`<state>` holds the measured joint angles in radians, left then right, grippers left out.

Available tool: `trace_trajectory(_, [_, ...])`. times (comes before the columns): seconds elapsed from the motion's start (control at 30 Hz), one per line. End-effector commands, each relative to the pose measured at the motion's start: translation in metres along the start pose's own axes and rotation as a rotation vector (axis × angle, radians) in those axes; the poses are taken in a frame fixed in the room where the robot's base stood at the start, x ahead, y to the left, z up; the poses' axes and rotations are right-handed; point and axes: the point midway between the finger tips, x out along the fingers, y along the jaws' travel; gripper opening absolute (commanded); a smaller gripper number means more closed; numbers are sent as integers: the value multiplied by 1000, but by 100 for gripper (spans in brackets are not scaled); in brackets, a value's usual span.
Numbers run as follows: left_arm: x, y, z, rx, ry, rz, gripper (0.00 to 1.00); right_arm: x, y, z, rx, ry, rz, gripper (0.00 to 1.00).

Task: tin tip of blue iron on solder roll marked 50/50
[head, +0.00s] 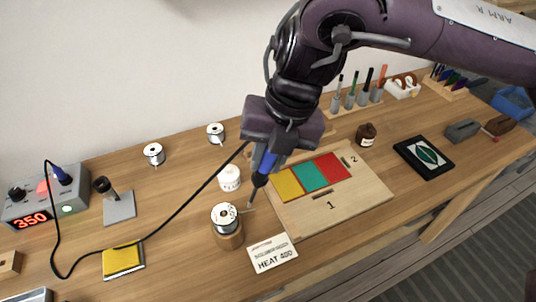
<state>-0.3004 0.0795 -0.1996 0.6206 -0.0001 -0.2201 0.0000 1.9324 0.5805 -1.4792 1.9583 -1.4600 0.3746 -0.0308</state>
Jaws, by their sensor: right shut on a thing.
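My right gripper (274,146) is shut on the blue iron (265,165), which points down with its thin tip just right of the near solder roll (226,216). I cannot tell whether the tip touches that roll. Two more solder rolls stand farther back, one at the left (153,154) and one in the middle (215,134). The roll markings are too small to read. A black cord runs from the iron to the station (48,198), whose display reads 350. My left gripper is out of view.
A card reading HEAT 400 (271,254) lies right of the near roll. A wooden board (352,205) with coloured panels lies right. The empty iron stand (119,208) and yellow sponge (123,260) are left.

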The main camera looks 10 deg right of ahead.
Motion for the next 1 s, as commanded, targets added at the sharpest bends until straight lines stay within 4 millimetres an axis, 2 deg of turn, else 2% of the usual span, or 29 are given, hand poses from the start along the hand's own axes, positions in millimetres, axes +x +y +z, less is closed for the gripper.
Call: trace_trajectory(1.0, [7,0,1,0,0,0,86,11,-3,0,0,0,0,0])
